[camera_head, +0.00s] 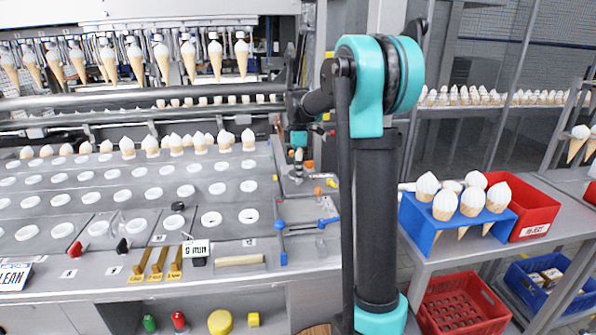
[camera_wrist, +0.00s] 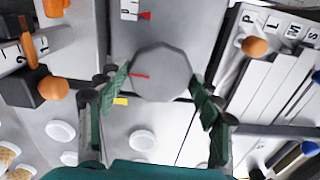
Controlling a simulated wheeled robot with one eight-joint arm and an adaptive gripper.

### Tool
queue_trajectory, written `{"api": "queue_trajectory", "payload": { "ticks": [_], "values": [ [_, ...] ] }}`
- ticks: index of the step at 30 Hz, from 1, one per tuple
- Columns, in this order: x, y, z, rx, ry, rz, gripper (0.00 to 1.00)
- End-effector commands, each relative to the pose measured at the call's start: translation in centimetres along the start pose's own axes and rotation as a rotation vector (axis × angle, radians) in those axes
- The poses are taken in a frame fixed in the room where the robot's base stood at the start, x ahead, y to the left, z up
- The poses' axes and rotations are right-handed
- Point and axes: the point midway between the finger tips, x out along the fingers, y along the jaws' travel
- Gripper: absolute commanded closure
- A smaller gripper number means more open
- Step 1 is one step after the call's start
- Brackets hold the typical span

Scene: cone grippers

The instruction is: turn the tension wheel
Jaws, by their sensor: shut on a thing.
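The tension wheel (camera_wrist: 161,72) is a grey, many-sided knob with a short red mark on its face, in the upper middle of the wrist view. My gripper (camera_wrist: 160,88) has its green finger pads on either side of the wheel's rim and is shut on it. A small red pointer and a partly cut-off printed plate (camera_wrist: 131,9) lie just above the wheel. In the head view my gripper (camera_head: 298,140) is small, at the far end of my arm, over the machine's right end. I cannot make out the wheel there.
Orange knobs (camera_wrist: 254,46) and a dark block with an orange ball (camera_wrist: 53,88) stand close to either side. Blue-handled levers (camera_head: 282,226) stand on the machine's front right. A blue cone rack (camera_head: 419,224) and a red reject bin (camera_head: 540,208) stand at right.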

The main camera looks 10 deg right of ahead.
Motion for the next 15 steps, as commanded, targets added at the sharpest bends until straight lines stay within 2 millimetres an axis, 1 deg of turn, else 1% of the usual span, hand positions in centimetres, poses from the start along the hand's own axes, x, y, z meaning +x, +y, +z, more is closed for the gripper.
{"api": "queue_trajectory", "payload": {
  "ticks": [6,7,11,15],
  "values": [
    [-0.02,0.04,0.0,0.001,0.0,0.001,0.64],
    [-0.03,0.05,0.0,0.001,0.0,0.001,0.31],
    [-0.02,0.03,0.0,0.001,0.0,0.001,0.15],
    [-0.01,0.02,0.0,0.001,0.0,0.0,0.14]
  ]
}}
